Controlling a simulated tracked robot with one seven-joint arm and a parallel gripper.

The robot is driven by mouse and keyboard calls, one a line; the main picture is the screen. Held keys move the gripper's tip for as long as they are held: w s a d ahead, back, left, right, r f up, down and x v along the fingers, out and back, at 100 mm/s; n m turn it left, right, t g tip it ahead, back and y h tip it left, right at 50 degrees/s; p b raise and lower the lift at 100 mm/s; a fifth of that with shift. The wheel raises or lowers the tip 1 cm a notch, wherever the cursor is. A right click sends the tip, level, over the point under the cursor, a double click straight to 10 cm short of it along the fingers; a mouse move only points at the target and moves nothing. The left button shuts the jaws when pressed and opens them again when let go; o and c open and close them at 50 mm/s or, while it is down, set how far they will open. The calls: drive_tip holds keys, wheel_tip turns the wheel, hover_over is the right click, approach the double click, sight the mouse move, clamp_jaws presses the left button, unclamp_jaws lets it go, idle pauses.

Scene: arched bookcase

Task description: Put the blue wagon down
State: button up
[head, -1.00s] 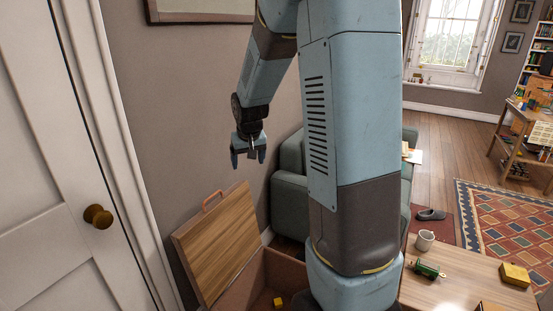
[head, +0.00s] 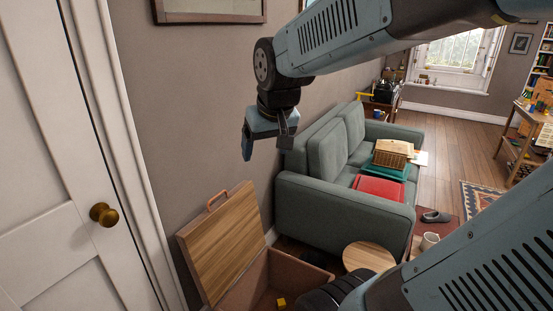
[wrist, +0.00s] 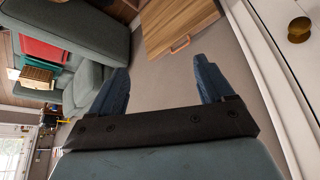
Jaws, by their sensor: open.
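I cannot make out a blue wagon in either view. My gripper (head: 265,146) is open and empty, with its fingers pointing down in front of the grey wall, above the open wooden chest (head: 268,282). In the wrist view my gripper (wrist: 161,66) shows two blue fingers spread apart with nothing between them. A small yellow block (head: 281,302) lies inside the chest. Much of the chest's inside is hidden by my arm and the picture's lower edge.
The chest's raised lid (head: 225,240) leans by the wall, with an orange handle. A white door (head: 45,150) is at left.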

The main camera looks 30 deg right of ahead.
drive_tip(key=s+r, duration=0.1)
drive_tip(key=s, duration=0.8)
drive_tip(key=shift+a, duration=0.35)
